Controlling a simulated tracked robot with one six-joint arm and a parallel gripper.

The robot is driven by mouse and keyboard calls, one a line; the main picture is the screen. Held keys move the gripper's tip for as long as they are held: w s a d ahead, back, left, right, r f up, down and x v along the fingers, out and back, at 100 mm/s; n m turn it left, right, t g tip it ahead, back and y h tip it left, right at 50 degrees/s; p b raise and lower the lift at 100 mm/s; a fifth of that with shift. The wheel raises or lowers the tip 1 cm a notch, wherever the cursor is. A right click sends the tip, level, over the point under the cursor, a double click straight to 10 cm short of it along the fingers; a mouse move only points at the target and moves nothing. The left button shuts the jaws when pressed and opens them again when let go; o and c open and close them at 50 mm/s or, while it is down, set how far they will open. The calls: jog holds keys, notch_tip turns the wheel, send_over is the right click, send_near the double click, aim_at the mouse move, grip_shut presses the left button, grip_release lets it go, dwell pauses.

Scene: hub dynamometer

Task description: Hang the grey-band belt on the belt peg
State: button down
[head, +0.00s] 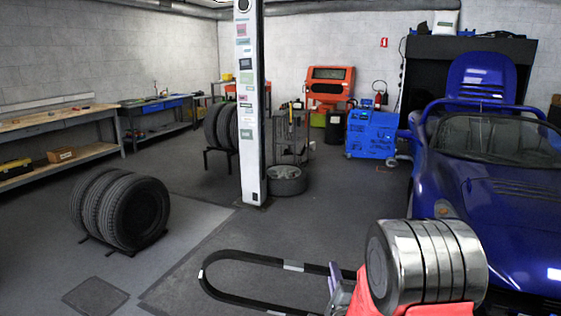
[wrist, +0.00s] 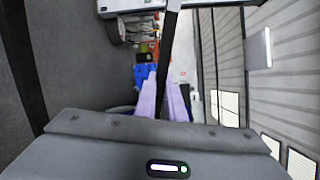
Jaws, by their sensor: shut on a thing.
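The grey-band belt (head: 255,260) is a long black loop with light grey bands, in the lower middle of the head view. My gripper (head: 336,274) has pale purple fingers and is shut on the right end of the loop. The belt stretches out to the left from the fingers, clear of other things in the picture. In the wrist view, the belt (wrist: 167,60) runs as a dark strip up from between the purple fingers (wrist: 163,100). I cannot make out the belt peg in either view.
A white pillar (head: 249,110) with stickers stands beyond the belt. Tyres on a rack (head: 120,207) stand at left, workbenches (head: 60,122) behind them. A blue car (head: 490,190) fills the right; a blue cabinet (head: 372,133) stands at the back. The floor between is mostly clear.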

jog(key=s+r, duration=0.1)
jog(key=s, duration=0.2)
jog(key=s+r, duration=0.1)
jog(key=s, duration=0.1)
jog(key=shift+r, duration=0.3)
jog(key=shift+s, duration=0.1)
